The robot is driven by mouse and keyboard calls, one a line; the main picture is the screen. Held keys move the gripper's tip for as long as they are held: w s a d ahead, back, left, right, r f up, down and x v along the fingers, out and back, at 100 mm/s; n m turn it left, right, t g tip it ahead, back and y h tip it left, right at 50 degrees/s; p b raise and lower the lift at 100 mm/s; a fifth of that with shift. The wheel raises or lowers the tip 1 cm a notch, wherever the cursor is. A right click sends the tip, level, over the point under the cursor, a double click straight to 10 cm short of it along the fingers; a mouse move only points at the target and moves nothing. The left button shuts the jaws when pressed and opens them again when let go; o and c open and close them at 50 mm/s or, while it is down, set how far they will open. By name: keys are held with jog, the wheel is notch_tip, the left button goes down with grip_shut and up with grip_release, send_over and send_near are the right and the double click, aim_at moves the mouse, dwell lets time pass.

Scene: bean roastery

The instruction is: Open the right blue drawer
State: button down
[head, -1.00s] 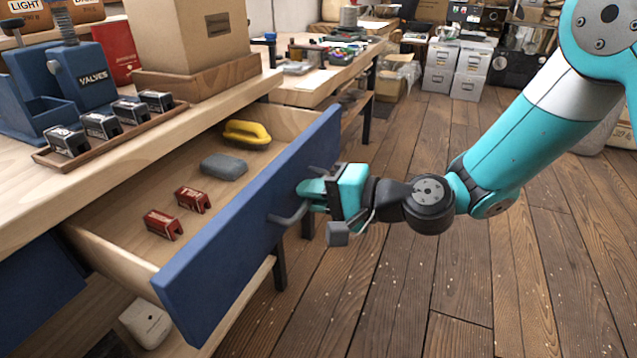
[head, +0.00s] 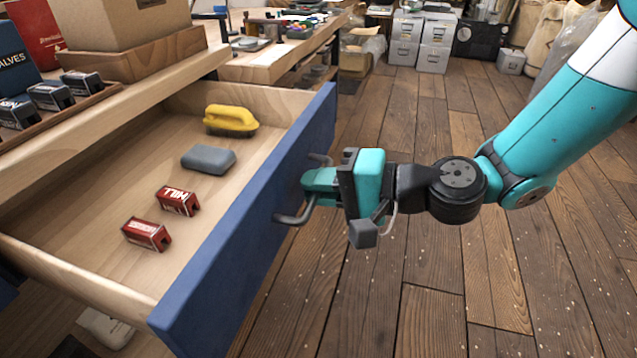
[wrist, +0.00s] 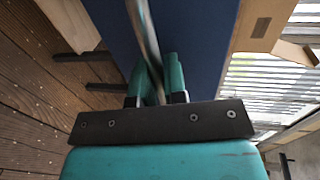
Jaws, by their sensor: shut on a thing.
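The right blue drawer (head: 262,226) stands well open from the wooden bench. Its blue front faces my arm and its light wood inside shows in the head view. A grey bar handle (head: 296,214) sits on the front. My gripper (head: 312,186) is shut on this handle, with teal fingers around the bar. In the wrist view the handle (wrist: 143,35) runs between the two fingers (wrist: 158,82), in front of the blue drawer front (wrist: 195,30). Inside the drawer lie two red boxes (head: 178,200), a grey block (head: 208,159) and a yellow-handled brush (head: 231,119).
On the bench top stand a cardboard box (head: 115,32) in a wooden tray and several small dark boxes (head: 50,96). A second bench (head: 265,65) stands behind. The plank floor (head: 400,290) right of the drawer is clear. Grey file boxes (head: 420,42) stand far back.

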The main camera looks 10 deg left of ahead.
jog(key=c, duration=1.3)
grip_release()
jog(key=shift+s, duration=0.15)
jog(key=shift+o, duration=0.6)
jog(key=b+v, duration=0.1)
jog(key=v, duration=1.6)
jog(key=shift+d, duration=0.25)
